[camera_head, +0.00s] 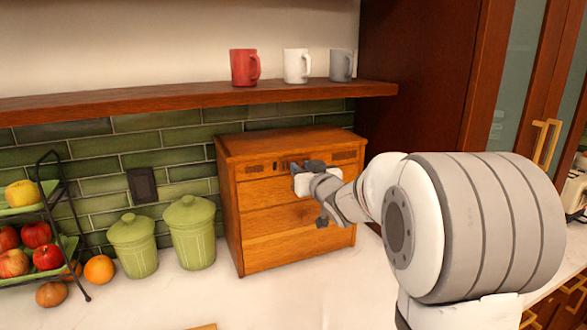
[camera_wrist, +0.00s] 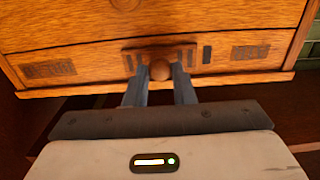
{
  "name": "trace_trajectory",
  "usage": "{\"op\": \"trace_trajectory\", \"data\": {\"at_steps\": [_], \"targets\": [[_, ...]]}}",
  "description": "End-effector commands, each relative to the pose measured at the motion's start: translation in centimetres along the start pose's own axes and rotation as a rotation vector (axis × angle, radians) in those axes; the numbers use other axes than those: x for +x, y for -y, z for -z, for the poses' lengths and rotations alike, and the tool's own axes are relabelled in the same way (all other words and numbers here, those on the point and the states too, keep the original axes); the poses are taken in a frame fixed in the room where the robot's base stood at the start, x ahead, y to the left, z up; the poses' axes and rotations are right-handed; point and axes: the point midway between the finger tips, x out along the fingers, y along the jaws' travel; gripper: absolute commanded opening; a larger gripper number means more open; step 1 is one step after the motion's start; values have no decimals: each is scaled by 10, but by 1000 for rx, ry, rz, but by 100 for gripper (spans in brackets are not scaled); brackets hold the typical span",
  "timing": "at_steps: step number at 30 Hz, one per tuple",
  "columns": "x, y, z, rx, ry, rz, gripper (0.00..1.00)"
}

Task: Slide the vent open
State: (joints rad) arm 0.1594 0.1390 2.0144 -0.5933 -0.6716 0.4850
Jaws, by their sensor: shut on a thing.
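A wooden box (camera_head: 290,247) stands on the counter against the green tiled wall. Its slotted vent (camera_head: 275,167) runs along the upper front, partly hidden by my gripper (camera_head: 303,172) in the head view. In the wrist view, the box face appears inverted and the vent (camera_wrist: 190,56) shows a slotted strip with a round wooden knob (camera_wrist: 160,70). My gripper (camera_wrist: 159,79) has one finger on each side of this knob and is shut on it. One dark slot (camera_wrist: 207,54) shows just right of the knob in that view.
Two green canisters (camera_head: 192,234) (camera_head: 135,246) stand left of the box. A fruit rack (camera_head: 66,215) and loose fruit, including an orange (camera_head: 99,269), are further left. A shelf (camera_head: 190,101) with several mugs hangs above. The counter in front is mostly clear.

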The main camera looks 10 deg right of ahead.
Motion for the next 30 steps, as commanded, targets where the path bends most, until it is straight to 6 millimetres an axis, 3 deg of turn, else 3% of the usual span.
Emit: {"op": "trace_trajectory", "data": {"at_steps": [3, 7, 18, 19, 26, 30], "targets": [[0, -31, 4, 0, 1, -6, 0], [0, -53, 3, 1, 0, -3, 0], [0, -59, 1, 1, -1, 1, 0], [0, -59, 1, 1, -1, 1, 24], [0, -59, 1, 1, -1, 2, 42], [0, -58, 1, 1, 0, 2, 44]]}}
